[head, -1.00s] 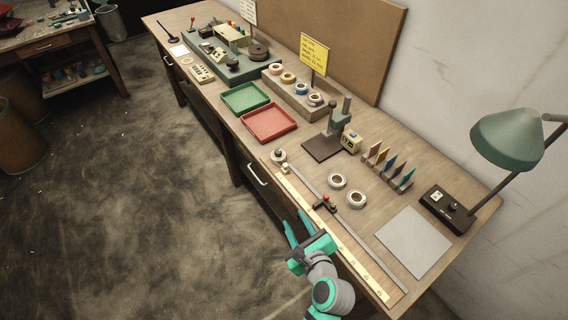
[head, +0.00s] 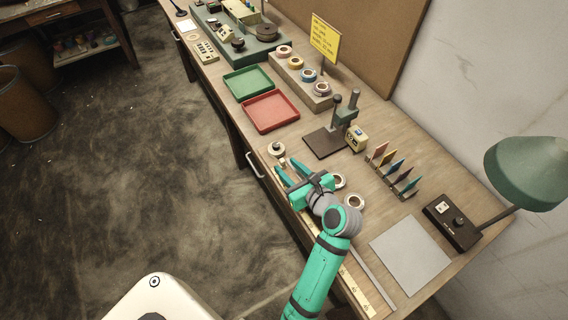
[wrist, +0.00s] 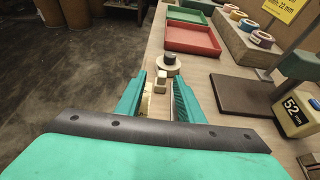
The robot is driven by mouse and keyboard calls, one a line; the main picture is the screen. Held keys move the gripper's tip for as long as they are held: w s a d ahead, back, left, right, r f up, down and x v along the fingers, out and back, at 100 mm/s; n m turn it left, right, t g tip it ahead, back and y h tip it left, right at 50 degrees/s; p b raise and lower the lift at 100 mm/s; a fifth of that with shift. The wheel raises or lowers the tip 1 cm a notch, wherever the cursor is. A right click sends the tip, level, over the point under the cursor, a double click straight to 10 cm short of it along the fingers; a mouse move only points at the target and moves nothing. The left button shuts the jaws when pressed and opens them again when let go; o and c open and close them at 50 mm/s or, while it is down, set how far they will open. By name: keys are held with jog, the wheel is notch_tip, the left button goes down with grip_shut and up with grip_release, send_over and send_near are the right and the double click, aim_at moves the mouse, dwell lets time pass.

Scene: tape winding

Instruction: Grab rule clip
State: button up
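My gripper (head: 287,168) is over the front edge of the bench, its teal fingers spread apart. In the wrist view the gripper (wrist: 159,84) is open, with a small cream block (wrist: 161,81) at the end of the rule showing between and beyond the fingertips. The yellow rule (head: 355,284) runs along the bench's front edge beside a grey rail (head: 374,275). My arm and gripper cover the middle of both. The red-knobbed rule clip is hidden in both current views. I see nothing held in the fingers.
A round pedestal (wrist: 167,64) stands just past the block. White tape rolls (head: 355,202) lie right of my gripper. A dark-based press (head: 325,142), a numbered box (wrist: 297,113), a red tray (head: 270,112) and a green tray (head: 248,82) stand farther back. A grey mat (head: 411,254) lies right.

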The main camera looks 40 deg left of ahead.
aim_at(284, 163)
jog(key=shift+a+f, duration=0.15)
jog(key=shift+a, duration=0.2)
jog(key=x, duration=0.3)
jog(key=shift+w+d+f, duration=0.1)
jog(key=shift+w+f, duration=0.05)
jog(key=shift+f, duration=0.1)
jog(key=shift+w+a+f, duration=0.3)
jog(key=shift+w+a, duration=0.1)
jog(key=shift+a, duration=0.15)
jog(key=shift+c, duration=0.3)
jog(key=shift+w, duration=0.1)
jog(key=c, duration=0.5)
jog(key=shift+d, duration=0.15)
grip_shut()
